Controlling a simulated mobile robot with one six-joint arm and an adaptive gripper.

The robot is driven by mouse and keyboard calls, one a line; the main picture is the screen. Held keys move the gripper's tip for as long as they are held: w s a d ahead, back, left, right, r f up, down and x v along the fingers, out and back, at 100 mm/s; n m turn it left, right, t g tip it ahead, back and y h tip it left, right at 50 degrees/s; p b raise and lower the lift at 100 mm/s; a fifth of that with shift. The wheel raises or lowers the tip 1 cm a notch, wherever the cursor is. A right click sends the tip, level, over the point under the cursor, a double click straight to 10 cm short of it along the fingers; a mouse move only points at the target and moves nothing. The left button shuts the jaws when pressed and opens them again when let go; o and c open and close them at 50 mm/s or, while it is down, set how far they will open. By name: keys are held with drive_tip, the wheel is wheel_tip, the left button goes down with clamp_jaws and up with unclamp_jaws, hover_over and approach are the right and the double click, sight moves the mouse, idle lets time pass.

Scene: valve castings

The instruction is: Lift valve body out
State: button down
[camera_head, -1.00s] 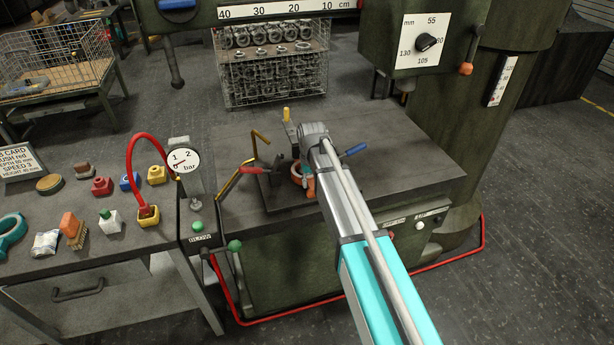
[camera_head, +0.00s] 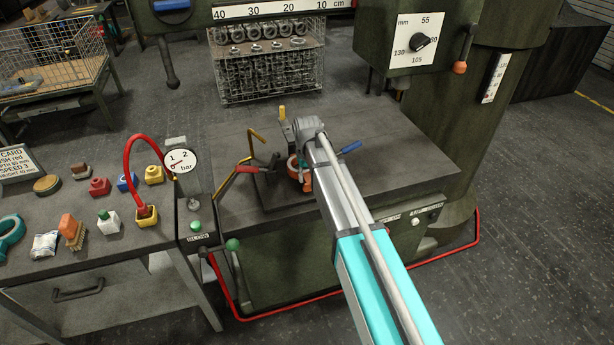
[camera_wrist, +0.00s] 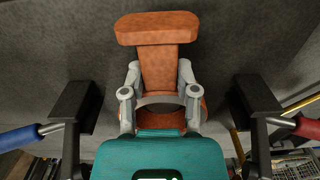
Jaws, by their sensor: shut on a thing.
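The orange-brown valve body (camera_wrist: 158,70) fills the middle of the wrist view, with its wide flange at the top and a ring-shaped part lower down. My gripper (camera_wrist: 160,100) is shut on it, with a grey finger on each side. In the head view the valve body (camera_head: 306,184) shows partly below my wrist, over the dark fixture plate on the machine table (camera_head: 235,145). Black clamp jaws stand to the left (camera_wrist: 75,105) and right (camera_wrist: 255,100) of it, apart from it. I cannot tell whether the body is clear of the plate.
The clamps have a red handle (camera_head: 260,169) and a blue handle (camera_head: 349,148). A bent yellow rod (camera_head: 256,140) stands behind. The gauge post (camera_head: 182,162) and the workbench with small parts are at left. The table's right side is clear.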

drive_tip(key=shift+r+p, duration=0.65)
drive_tip(key=shift+r, duration=0.3)
drive_tip(key=s+d+r+p, duration=0.3)
drive_tip(key=s+r+p, duration=0.6)
drive_tip(key=s, duration=0.4)
drive_tip(key=shift+s+d+r, duration=0.2)
drive_tip(key=shift+s+d, duration=0.05)
drive_tip(key=shift+d, duration=0.05)
